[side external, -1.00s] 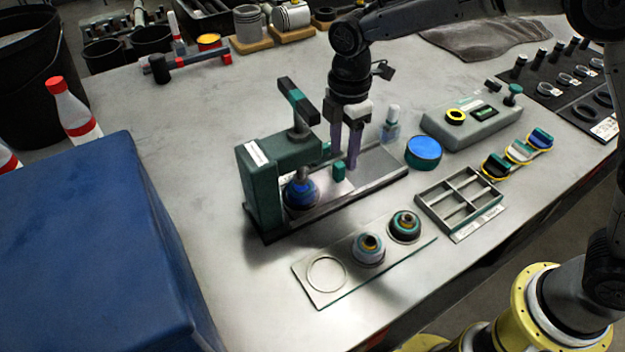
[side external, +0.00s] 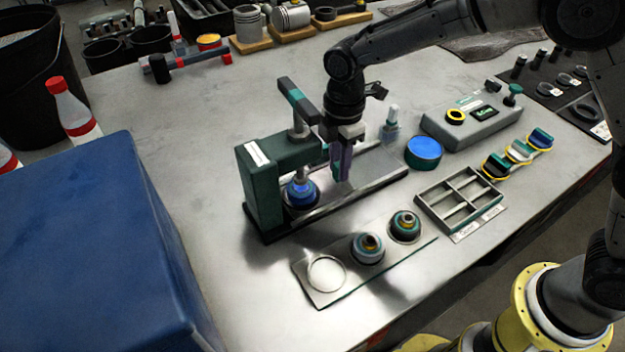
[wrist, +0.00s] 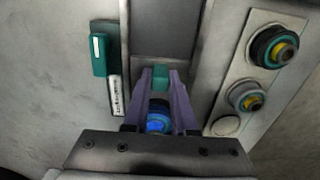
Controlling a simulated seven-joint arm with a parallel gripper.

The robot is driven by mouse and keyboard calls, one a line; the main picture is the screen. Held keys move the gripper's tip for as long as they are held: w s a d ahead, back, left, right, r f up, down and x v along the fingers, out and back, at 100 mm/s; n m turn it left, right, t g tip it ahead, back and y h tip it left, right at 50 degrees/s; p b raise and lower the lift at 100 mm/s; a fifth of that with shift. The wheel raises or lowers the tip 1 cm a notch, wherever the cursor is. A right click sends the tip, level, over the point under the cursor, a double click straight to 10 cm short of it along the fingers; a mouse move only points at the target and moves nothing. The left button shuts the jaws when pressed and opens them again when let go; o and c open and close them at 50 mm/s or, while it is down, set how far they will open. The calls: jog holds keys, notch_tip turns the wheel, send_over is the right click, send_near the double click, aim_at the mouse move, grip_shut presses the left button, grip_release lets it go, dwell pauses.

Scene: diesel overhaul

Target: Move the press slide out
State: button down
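The press (side external: 262,185) is a dark green frame with a lever on top, standing on a long metal base. A blue round part (side external: 301,192) sits under its ram, at the inner end of the slide; it also shows between my fingers in the wrist view (wrist: 158,122). The slide's green handle tab (wrist: 160,74) is between my fingertips. My gripper (side external: 341,172) points down over the base, just right of the press frame. Its purple fingers look closed on the tab, which they partly hide in the side view.
The base's track (side external: 385,172) is clear to the right of my gripper. In front lies a plate (side external: 325,295) with two round parts. A divided tray (side external: 460,200), a blue-topped tin (side external: 424,152) and a grey control box (side external: 470,122) stand to the right. A blue bin (side external: 90,240) is at left.

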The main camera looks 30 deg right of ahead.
jog(key=shift+d, duration=0.1)
jog(key=shift+d, duration=2.25)
jog(key=shift+d, duration=2.15)
jog(key=shift+d, duration=1.8)
jog(key=c, duration=0.8)
grip_release()
jog(key=shift+o, duration=0.2)
jog(key=shift+r, duration=2.75)
